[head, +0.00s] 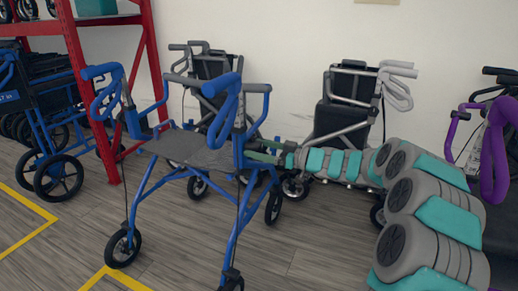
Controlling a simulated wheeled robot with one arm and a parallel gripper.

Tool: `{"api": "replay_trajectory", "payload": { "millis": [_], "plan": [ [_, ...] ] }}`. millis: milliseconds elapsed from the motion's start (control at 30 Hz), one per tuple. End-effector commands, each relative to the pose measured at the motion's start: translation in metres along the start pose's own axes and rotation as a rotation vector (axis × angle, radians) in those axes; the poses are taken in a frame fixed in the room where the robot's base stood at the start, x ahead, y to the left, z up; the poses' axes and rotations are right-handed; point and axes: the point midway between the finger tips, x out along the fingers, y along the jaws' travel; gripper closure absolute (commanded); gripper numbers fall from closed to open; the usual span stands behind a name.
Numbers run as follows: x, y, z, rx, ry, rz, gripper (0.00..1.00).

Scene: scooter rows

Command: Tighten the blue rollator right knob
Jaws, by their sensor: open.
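The blue rollator (203,150) stands upright in the middle of the head view, with a grey seat and blue handles. Its picture-right handle (230,88) rises above a blue upright with a grey height tube. I cannot make out the right knob; it is too small or hidden near this upright. My gripper (262,151) is at the end of my grey and teal arm, just right of the picture-right upright at about seat height. It is open, with green fingers pointing left towards the frame. The frame partly hides the fingertips, and I cannot tell whether they touch it.
Two dark rollators, one behind the blue one (212,68) and one with light handles (346,105), stand by the white wall. A purple-handled one (492,150) is at right. Folded blue frames (40,110) and a red rack (78,80) are at left. Floor in front is clear.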

Motion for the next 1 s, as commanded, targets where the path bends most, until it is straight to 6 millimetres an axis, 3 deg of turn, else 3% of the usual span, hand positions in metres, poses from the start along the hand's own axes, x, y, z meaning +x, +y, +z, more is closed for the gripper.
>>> {"api": "replay_trajectory", "payload": {
  "millis": [167, 900, 1000],
  "plan": [
    [-0.0001, 0.0002, 0.0002, 0.000, 0.000, 0.001, 0.15],
    [-0.0005, 0.0004, 0.0005, 0.001, -0.001, 0.001, 0.97],
    [-0.0005, 0.0004, 0.0006, 0.001, -0.001, 0.001, 1.00]
  ]
}}
